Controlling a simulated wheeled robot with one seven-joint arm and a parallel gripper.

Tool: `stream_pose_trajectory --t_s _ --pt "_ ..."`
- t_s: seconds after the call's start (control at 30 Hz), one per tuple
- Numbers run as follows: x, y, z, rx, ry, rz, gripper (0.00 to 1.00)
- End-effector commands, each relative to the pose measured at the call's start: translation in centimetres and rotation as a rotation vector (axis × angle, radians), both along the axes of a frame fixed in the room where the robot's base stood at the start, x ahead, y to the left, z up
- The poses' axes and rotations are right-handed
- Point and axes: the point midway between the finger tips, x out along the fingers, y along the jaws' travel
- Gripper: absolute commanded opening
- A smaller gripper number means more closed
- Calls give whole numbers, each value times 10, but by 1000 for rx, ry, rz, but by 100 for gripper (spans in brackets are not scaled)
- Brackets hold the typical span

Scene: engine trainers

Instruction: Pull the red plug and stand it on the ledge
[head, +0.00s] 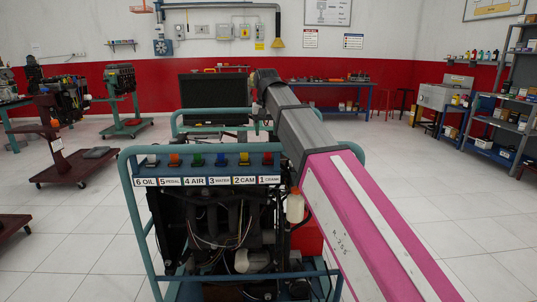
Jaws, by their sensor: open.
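The red plug (267,158) is at the right end of a row of coloured plugs on the engine stand, above the label "1 CRANK". It looks upright and seated in the row. A narrow strip with white labels (207,181) runs along the front of the row; I cannot tell which surface is the ledge. My arm reaches from the lower right up past the right end of the row, close beside the red plug in the picture. The arm's far end is behind and above the plugs. My gripper's fingers do not show; the arm's end hides them.
The yellow plug (244,158) stands just left of the red one, then blue, green, orange and white plugs. A teal tube frame (126,190) surrounds the engine. A black panel (213,100) stands behind. Open tiled floor lies on both sides.

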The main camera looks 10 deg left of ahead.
Motion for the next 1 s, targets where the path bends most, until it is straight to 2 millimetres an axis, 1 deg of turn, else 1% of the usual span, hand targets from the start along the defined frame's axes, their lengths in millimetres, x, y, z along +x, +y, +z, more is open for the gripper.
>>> stream_pose_trajectory --t_s 0.1,0.4,0.53,0.67,1.0 --pt "-2 -5 1 -7 14 -19 55" --pt "-1 -5 1 -7 14 -18 55" --pt "-2 -5 -4 -7 14 -18 55" --pt "-2 -5 -15 -7 14 -18 55" --pt "-2 -5 -58 -8 15 -18 55"
